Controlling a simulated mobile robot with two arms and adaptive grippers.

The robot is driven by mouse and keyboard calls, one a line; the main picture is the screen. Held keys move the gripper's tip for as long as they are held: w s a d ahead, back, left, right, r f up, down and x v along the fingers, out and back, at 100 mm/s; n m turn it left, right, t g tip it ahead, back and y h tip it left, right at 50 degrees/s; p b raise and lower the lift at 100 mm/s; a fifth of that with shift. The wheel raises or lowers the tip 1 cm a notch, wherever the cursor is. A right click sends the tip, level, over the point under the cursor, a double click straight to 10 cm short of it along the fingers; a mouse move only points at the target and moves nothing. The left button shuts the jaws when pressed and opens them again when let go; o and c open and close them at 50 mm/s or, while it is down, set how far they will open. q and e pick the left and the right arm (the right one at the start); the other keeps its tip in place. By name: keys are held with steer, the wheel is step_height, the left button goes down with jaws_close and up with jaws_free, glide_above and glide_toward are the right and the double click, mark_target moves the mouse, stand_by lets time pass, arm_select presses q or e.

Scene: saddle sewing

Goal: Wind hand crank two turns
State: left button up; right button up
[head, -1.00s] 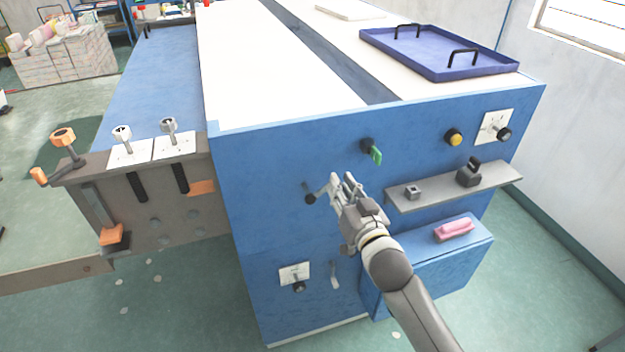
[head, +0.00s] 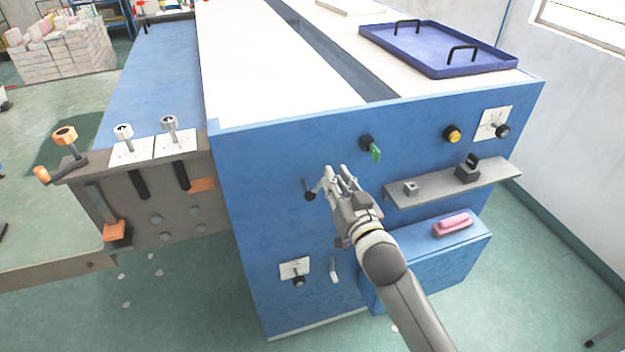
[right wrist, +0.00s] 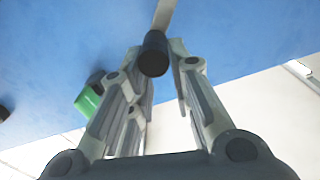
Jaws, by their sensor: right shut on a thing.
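The hand crank (head: 310,195) sits on the blue front panel of the machine. It has a dark hub and a short arm reaching toward my right gripper (head: 334,178). In the right wrist view the black crank handle (right wrist: 153,54) lies between the fingers of my right gripper (right wrist: 160,60), with its pale metal arm running to the top edge. The right gripper is shut on this handle. In the head view the fingers hide most of the handle. My left gripper is not in view.
A grey shelf (head: 440,192) with small parts juts out to the right. Below are a blue box (head: 440,262) and a white lever (head: 335,272).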

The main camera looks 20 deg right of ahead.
steer(key=shift+s+a+r+p, duration=0.1)
steer(key=shift+a+r+p, duration=0.1)
steer(key=shift+a, duration=0.15)
steer(key=shift+a+r+p, duration=0.1)
steer(key=shift+a+p, duration=0.1)
steer(key=shift+a, duration=0.5)
steer(key=shift+r, duration=0.1)
steer(key=shift+a+r, duration=0.2)
steer(key=shift+a, duration=0.5)
steer(key=shift+a, duration=0.85)
